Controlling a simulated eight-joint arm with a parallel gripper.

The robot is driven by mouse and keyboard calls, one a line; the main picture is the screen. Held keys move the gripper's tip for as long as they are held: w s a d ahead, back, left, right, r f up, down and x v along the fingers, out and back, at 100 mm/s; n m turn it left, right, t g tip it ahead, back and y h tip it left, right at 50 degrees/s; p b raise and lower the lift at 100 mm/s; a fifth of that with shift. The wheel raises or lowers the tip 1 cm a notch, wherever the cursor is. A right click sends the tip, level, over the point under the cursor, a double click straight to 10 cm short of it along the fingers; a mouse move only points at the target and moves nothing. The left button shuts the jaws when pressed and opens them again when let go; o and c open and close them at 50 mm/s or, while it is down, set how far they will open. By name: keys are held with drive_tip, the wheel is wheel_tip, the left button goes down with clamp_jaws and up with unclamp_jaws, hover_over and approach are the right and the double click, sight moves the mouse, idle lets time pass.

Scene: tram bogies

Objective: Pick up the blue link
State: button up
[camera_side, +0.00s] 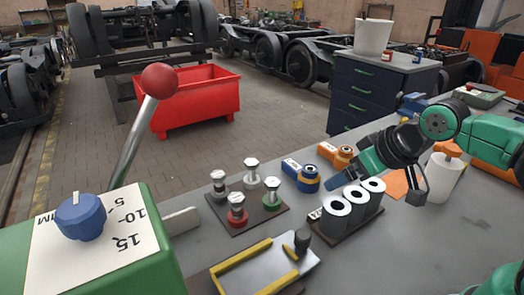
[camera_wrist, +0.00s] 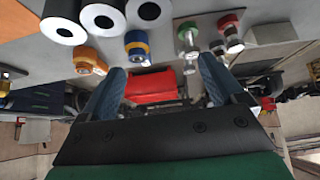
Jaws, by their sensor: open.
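The blue link (camera_side: 291,165) lies on the grey bench between the rack of posts and the white cylinders. My gripper (camera_side: 334,184) has blue fingers and hangs over the bench just right of the blue link, near the cylinders. In the wrist view the fingers (camera_wrist: 160,78) stand wide apart with nothing between them.
Three white cylinders with black cores (camera_side: 354,198) stand close to my gripper. A dark plate (camera_side: 240,222) holds several bolt-topped posts. A tray with yellow rails (camera_side: 255,272) lies in front. A green box with a blue knob (camera_side: 80,216) and a red-balled lever (camera_side: 160,81) stand left.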

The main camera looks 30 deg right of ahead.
drive_tip(key=w+d+n+g+y, duration=0.1)
drive_tip(key=w+n+y, duration=0.1)
drive_tip(key=w, duration=0.2)
drive_tip(key=n+y, duration=0.6)
drive_tip(key=y, duration=0.1)
hover_over(314, 168)
drive_tip(key=s+d, duration=0.2)
drive_tip(key=s, duration=0.1)
wheel_tip(314, 168, down, 6)
drive_tip(key=d+f+n+t+y, duration=0.1)
drive_tip(key=d+f+n+y, duration=0.1)
drive_tip(key=n, duration=0.1)
drive_tip(key=shift+d+f, duration=0.25)
drive_tip(key=shift+f, duration=0.05)
drive_tip(key=shift+t, duration=0.3)
drive_tip(key=shift+x, duration=2.75)
drive_tip(key=shift+s, duration=0.1)
clamp_jaws()
